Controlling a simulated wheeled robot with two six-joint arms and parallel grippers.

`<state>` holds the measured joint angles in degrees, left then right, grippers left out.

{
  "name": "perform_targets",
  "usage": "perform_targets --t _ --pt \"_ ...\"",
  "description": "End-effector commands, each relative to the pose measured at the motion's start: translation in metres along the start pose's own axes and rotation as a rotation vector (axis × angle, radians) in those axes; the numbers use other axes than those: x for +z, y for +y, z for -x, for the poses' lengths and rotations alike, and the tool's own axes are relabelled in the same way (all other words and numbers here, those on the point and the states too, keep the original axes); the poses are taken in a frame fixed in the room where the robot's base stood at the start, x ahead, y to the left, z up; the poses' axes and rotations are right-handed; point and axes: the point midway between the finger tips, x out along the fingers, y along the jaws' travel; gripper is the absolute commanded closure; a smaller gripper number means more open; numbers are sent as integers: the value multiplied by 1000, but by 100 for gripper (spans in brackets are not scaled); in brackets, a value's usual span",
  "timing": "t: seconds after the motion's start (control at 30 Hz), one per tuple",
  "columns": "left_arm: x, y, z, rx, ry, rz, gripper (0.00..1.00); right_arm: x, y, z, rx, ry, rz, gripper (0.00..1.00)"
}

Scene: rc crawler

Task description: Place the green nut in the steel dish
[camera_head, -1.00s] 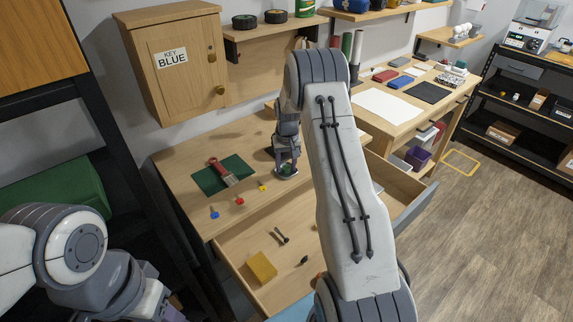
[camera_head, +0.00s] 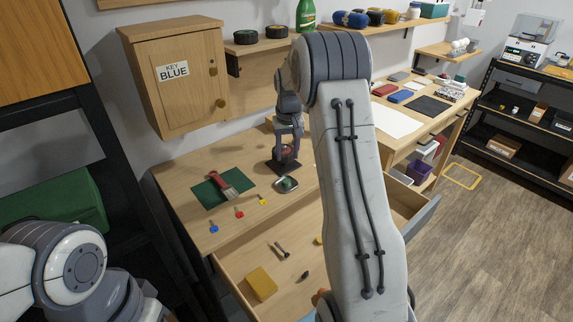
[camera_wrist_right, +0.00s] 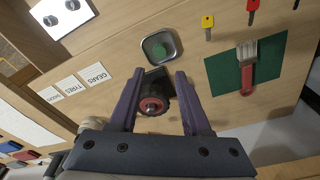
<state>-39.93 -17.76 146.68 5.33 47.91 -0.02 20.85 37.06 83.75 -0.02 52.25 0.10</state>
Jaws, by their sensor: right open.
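The green nut (camera_wrist_right: 160,47) lies inside the steel dish (camera_wrist_right: 145,52) on the wooden bench top. In the head view the dish (camera_head: 277,187) also shows, with the green nut (camera_head: 287,183) in it. My right gripper (camera_wrist_right: 159,73) is open and apart from the dish, on its wall side in the head view. A small black wheel with a red hub (camera_wrist_right: 152,106) shows between its spread fingers, near a black pad (camera_head: 283,166). I cannot tell whether the fingers touch the wheel. My left arm shows at the lower left of the head view, its gripper out of frame.
A red-handled brush (camera_head: 226,182) lies on a green mat (camera_head: 208,197). Blue (camera_head: 214,227), red (camera_head: 239,212) and yellow (camera_head: 263,201) keys lie along the bench's front. An open drawer (camera_head: 235,250) below holds a yellow block (camera_head: 262,283). A key cabinet (camera_head: 176,90) hangs behind.

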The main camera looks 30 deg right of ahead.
Motion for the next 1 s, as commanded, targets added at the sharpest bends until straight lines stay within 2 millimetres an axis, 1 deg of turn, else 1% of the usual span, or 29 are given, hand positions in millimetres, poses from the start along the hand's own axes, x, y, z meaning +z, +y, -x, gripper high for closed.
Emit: perform_targets --t 0.03,0.17,0.23,0.27,0.37,0.4,0.47,0.5,0.53,0.57,0.6,0.63,0.67,0.7,0.77,0.8,0.9,1.0 --pt "0 0 0 0 0 0 50 0 0 4 0 1 0 52" --pt "0 0 0 0 0 0 50 0 0 6 0 0 0 52" --pt "0 0 0 0 0 0 50 3 -6 9 -2 -1 11 52" --pt "0 0 0 0 0 0 50 5 -12 11 -4 -1 22 52" --pt "0 0 0 0 0 0 50 27 -54 27 -20 -4 100 52" --pt "0 0 0 0 0 0 50 43 -79 36 -30 -6 150 52" --pt "0 0 0 0 0 0 50 77 -119 52 -47 -11 240 52" --pt "0 0 0 0 0 0 50 106 -145 63 -59 -17 309 52" --pt "0 0 0 0 0 0 50 131 -162 71 -68 -22 363 52" --pt "0 0 0 0 0 0 50 157 -177 78 -77 -27 418 52" --pt "0 0 0 0 0 0 50 194 -194 86 -90 -35 493 52" --pt "0 0 0 0 0 0 50 222 -203 92 -99 -40 547 52" --pt "0 0 0 0 0 0 50 248 -209 96 -107 -46 600 52" --pt "0 0 0 0 0 0 50 282 -213 100 -117 -52 668 52" --pt "0 0 0 0 0 0 50 327 -212 104 -128 -64 759 52" --pt "0 0 0 0 0 0 50 353 -208 104 -135 -71 812 52" --pt "0 0 0 0 0 0 50 399 -195 103 -147 -84 916 52" --pt "0 0 0 0 0 0 50 423 -183 100 -153 -93 975 52"
